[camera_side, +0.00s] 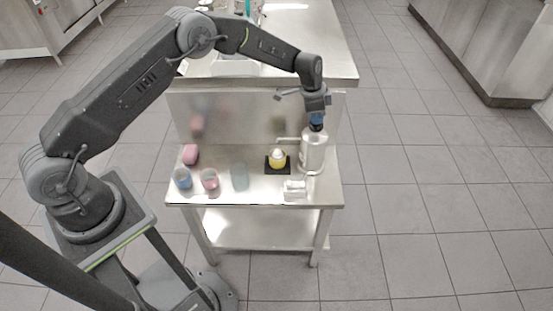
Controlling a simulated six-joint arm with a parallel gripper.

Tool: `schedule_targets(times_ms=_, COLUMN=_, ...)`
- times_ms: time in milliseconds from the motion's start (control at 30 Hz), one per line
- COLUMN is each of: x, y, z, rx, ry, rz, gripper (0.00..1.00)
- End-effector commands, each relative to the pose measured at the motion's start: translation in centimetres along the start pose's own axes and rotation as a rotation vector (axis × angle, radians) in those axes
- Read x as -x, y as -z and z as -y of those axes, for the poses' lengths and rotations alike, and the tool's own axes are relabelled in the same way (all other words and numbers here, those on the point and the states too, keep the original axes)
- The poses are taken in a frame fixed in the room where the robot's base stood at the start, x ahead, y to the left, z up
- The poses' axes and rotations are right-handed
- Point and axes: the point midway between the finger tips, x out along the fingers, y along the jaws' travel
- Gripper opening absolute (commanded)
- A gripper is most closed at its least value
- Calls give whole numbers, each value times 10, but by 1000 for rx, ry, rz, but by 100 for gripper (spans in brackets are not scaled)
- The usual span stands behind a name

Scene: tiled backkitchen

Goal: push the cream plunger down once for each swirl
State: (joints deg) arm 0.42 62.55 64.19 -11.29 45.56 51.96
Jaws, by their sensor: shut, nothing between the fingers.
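A silver cream dispenser (313,153) stands upright at the right end of the steel work table, with a thin spout (288,139) pointing left. A small yellow cup with a white top (277,158) sits on a black square pad (268,169), left of the dispenser and near the spout's end. My gripper (317,122) points down directly over the dispenser's top, shut and empty, with blue at its tips. The plunger is hidden or too small to make out under the fingertips, and I cannot tell whether they touch it.
On the table's left stand a blue cup (183,179), a pink cup (209,180), a pale clear glass (240,177) and a pink rounded object (190,154). Small white items (294,188) lie at the front, near the dispenser. A steel back panel (240,118) rises behind.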

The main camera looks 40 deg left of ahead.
Motion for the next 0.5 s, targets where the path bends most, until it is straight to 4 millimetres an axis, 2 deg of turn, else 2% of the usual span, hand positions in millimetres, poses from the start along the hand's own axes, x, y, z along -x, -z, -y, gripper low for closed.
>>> schedule_targets(times_ms=267, x=-4, y=-2, z=-1, rx=0, ry=-2, rz=2, gripper=0)
schedule_targets(times_ms=500, x=3, y=0, z=0, rx=0, ry=-1, rz=2, gripper=0)
